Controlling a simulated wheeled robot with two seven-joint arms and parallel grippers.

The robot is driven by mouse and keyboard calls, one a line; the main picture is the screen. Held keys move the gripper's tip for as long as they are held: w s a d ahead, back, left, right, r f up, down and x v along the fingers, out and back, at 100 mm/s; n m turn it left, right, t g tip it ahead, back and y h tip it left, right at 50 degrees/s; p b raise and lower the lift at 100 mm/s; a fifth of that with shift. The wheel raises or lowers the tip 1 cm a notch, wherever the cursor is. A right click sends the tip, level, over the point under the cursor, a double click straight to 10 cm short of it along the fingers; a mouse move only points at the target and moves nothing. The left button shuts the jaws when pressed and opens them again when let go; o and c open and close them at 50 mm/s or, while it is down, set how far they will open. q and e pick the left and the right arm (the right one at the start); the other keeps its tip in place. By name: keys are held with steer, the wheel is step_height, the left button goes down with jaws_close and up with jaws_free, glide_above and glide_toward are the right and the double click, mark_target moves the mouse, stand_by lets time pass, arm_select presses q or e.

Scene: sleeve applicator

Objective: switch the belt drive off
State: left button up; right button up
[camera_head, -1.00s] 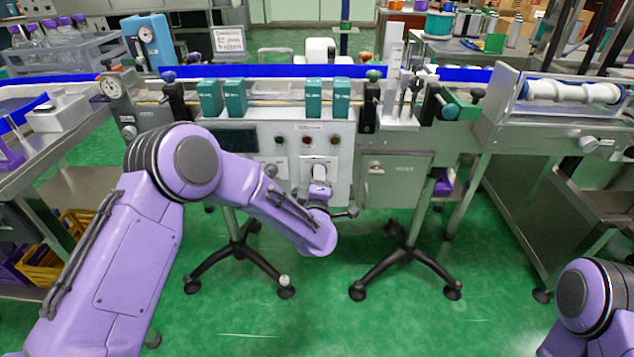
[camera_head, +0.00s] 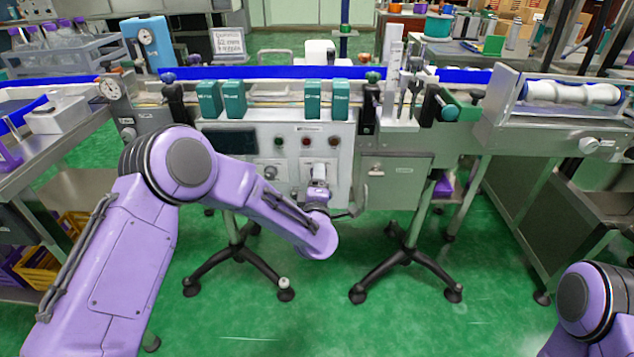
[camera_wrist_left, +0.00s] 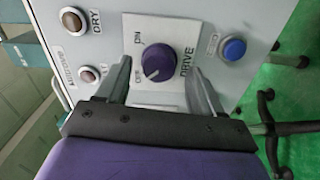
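The belt drive switch is a round purple knob (camera_wrist_left: 158,62) on a pale plate marked DRIVE, with ON and OFF lettering beside it. A light mark shows near its lower edge in the wrist view, on the side towards the OFF lettering. My left gripper (camera_wrist_left: 160,78) is open, with one finger on each side of the knob and visible gaps between. In the head view my left gripper (camera_head: 318,190) is at the front of the control panel (camera_head: 343,150) and hides the knob. My right gripper is out of view; only part of that arm shows at lower right.
A blue button (camera_wrist_left: 234,49) sits right of the knob in the wrist view. Two small indicators (camera_wrist_left: 72,20) are on the left. The conveyor (camera_head: 275,72) with green blocks (camera_head: 234,97) runs above the panel. Stand legs (camera_head: 405,260) are below, on open green floor.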

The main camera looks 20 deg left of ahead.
arm_select(q)
steer(key=v, duration=1)
steer(key=shift+s, duration=0.25)
